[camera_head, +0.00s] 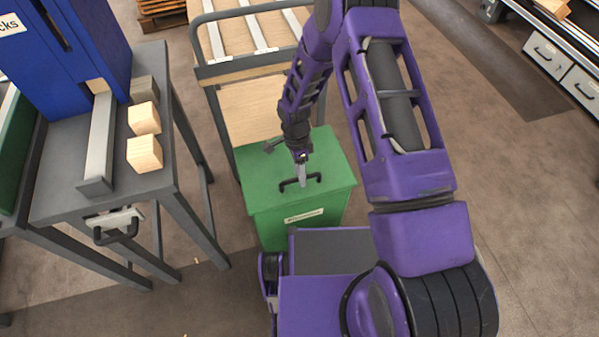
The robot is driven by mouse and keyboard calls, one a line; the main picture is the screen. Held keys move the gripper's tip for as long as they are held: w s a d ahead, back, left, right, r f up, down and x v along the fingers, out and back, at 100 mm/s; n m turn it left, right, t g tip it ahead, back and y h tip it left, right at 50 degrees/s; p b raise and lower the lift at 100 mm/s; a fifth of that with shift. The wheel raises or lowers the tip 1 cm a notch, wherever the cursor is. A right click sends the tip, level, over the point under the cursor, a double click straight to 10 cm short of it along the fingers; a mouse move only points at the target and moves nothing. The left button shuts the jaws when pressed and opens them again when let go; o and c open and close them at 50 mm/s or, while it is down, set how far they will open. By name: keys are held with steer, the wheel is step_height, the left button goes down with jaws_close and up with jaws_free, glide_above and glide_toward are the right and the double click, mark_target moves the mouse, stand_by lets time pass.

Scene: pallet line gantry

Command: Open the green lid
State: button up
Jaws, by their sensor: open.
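A green bin stands in the middle with its flat green lid (325,150) down on it. A black bar handle (300,183) sits on the lid near its front edge. The bin's front face (303,225) carries a white label. My purple arm reaches over from the right, and my gripper (302,182) points down at the handle. It is open. The fingers overlap the handle in this view, and I cannot tell whether they touch it or straddle it. A dark part of my gripper sticks out to the left above the lid.
A grey workbench (60,190) at left holds wooden blocks (144,154), a metal bar (98,150) and a blue cabinet (75,50). A cart with wooden slats (250,105) stands right behind the bin. Drawers (565,75) are at top right. The floor on the right is clear.

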jaws_close()
stand_by(1.4)
